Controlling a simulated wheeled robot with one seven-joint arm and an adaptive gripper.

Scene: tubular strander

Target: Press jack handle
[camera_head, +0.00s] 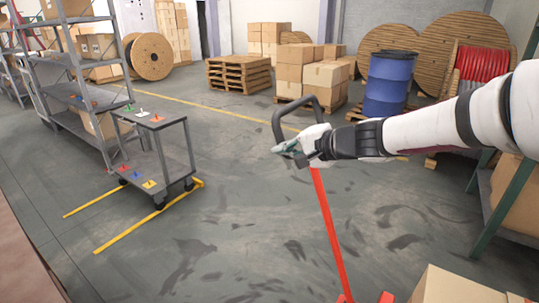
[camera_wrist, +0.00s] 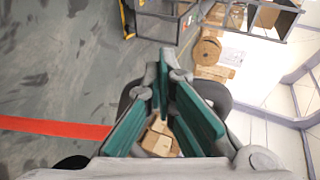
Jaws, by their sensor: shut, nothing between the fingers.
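The jack handle has a dark loop grip (camera_head: 277,121) on top of a long red shaft (camera_head: 329,228), which leans and runs down to the bottom of the head view. My gripper (camera_head: 281,149) is at the lower part of the loop, its green-padded fingers pointing left. It is shut with nothing between the fingers. In the wrist view, parts of the dark loop show on both sides of the fingers (camera_wrist: 168,82), and the red shaft (camera_wrist: 55,127) runs off to the left. My gripper hides part of the loop, and I cannot tell whether they touch.
A grey cart (camera_head: 158,163) with small coloured items stands at left beside yellow floor lines. Grey shelving (camera_head: 72,92) is behind it. Pallets, boxes (camera_head: 305,75), a blue drum (camera_head: 388,84) and large reels fill the back. A cardboard box (camera_head: 455,288) is at front right. The middle floor is clear.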

